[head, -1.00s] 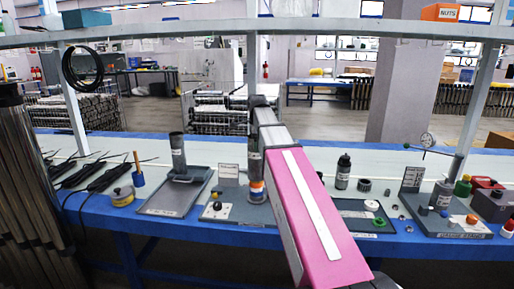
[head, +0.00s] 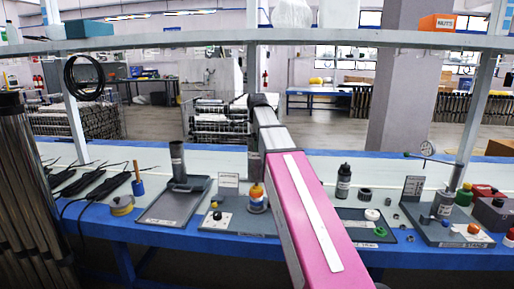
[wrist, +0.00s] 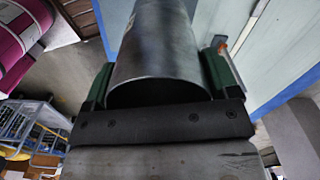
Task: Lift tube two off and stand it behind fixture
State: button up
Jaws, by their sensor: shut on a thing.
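A grey metal tube (wrist: 160,50) fills the middle of the wrist view, between the green-padded jaws of my gripper (wrist: 157,78). My gripper is shut on it. In the head view the tube (head: 253,165) shows as a grey strip beside my pink arm link, which hides part of it. Its lower end is above the orange-topped peg (head: 257,191) of the middle fixture (head: 225,220), apart from it. My gripper is hidden in the head view. A small white sign stands at the back of that fixture.
A dark tray (head: 160,212) with another upright tube (head: 178,160) stands to the left. To the right are a black bottle (head: 343,182), a small board with a green ring, and another fixture with a gauge. A shelf beam (head: 330,38) crosses above. The bench behind the fixtures looks clear.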

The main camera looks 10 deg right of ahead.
jog(key=shift+r, duration=2.7)
